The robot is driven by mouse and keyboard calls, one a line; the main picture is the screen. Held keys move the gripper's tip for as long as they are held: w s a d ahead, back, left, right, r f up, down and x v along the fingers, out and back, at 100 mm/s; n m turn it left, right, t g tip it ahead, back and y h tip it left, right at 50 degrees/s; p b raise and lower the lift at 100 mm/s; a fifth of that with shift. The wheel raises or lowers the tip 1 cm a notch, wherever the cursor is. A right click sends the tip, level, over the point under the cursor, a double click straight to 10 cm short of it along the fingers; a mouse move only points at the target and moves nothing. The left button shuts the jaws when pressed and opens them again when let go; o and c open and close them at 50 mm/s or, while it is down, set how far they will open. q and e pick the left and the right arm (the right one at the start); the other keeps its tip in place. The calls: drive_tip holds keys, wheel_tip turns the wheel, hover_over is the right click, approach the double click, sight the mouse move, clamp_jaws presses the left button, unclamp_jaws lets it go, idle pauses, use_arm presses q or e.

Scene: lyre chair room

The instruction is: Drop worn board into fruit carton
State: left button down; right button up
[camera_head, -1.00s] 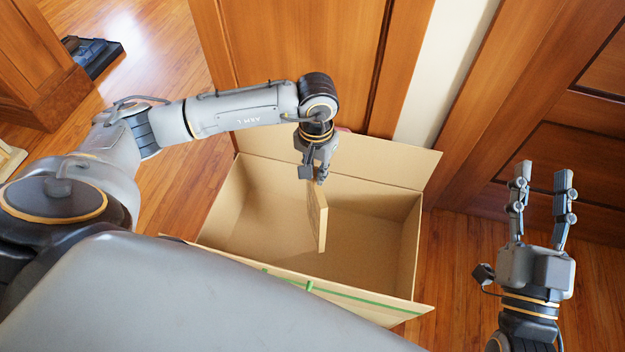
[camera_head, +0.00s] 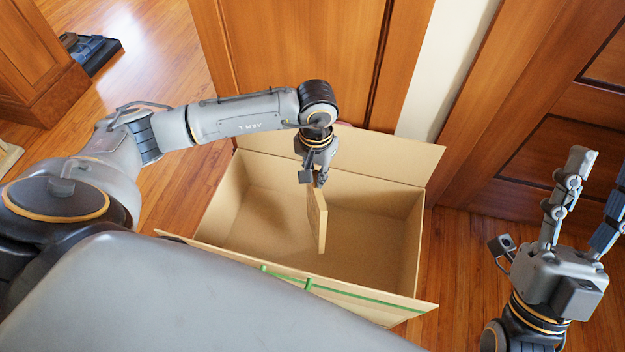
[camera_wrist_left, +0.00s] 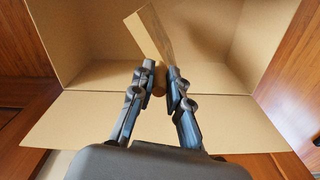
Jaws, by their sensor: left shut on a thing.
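The worn board (camera_head: 317,222) is a thin tan wooden piece hanging upright from my left gripper (camera_head: 319,181). The left gripper points down over the fruit carton and is shut on the board's upper end. In the left wrist view, the board (camera_wrist_left: 150,38) sits between the fingertips (camera_wrist_left: 159,78). The fruit carton (camera_head: 396,302) is an open cardboard box with green tape on its near flap. The board hangs over or within its opening; I cannot tell how deep. My right gripper (camera_head: 592,190) is open and empty to the right of the carton.
The carton's far flap (camera_head: 390,158) stands raised near the wooden door panels (camera_head: 300,45). Bare wooden floor (camera_head: 165,205) lies left of the carton. A dark object (camera_head: 92,52) rests on the floor at the far left.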

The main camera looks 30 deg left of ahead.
use_arm(q)
drive_tip(key=c, duration=1.2)
unclamp_jaws()
drive_tip(key=shift+r, duration=0.15)
wheel_tip(320, 180, up, 12)
drive_tip(key=shift+f, duration=0.1)
